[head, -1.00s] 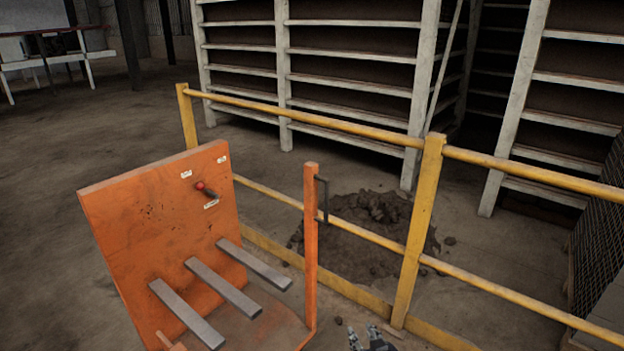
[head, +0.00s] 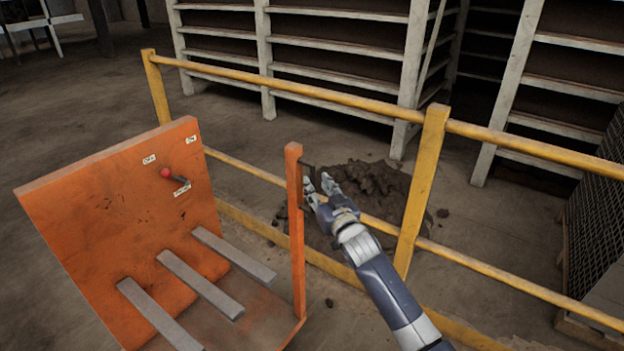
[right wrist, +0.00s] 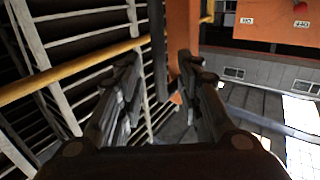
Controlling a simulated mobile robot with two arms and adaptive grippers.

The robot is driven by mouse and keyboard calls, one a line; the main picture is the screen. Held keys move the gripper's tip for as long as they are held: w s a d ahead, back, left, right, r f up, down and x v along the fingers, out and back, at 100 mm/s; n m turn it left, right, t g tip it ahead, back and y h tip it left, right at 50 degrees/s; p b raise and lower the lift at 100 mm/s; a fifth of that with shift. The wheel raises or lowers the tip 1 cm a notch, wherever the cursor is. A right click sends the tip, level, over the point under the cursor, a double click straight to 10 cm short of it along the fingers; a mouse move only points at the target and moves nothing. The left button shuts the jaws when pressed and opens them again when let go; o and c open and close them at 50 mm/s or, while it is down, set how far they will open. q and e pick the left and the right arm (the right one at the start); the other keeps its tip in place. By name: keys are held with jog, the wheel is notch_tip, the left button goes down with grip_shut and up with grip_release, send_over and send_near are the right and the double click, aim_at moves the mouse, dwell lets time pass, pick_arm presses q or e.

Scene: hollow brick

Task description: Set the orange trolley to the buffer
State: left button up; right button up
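The orange trolley (head: 118,205) stands at the lower left of the head view, with an upright panel, grey bars (head: 200,284) and an orange post (head: 294,235). A dark handle (head: 308,190) is fixed to the post's right side; it also shows in the right wrist view (right wrist: 158,50). My right gripper (head: 318,184) is at this handle. In the right wrist view its fingers (right wrist: 158,75) are spread, with the handle between or just beyond them; contact cannot be told. A red-knobbed lever (head: 166,173) sits on the panel among small labels. My left gripper is out of view. I cannot identify the buffer.
A yellow railing (head: 433,160) runs right behind the trolley and my right arm. A dirt pile (head: 370,185) lies beyond it, before pale shelving racks (head: 265,60). A mesh-sided stack (head: 597,200) stands at the right. The floor left of the trolley is clear.

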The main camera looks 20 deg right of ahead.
aim_at(314, 180)
jog(key=w, duration=0.3)
jog(key=shift+w+a, duration=0.15)
jog(key=shift+w, duration=0.45)
jog(key=shift+c, duration=0.3)
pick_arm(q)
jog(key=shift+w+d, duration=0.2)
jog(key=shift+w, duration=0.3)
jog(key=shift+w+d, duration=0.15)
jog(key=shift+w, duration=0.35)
pick_arm(e)
grip_shut()
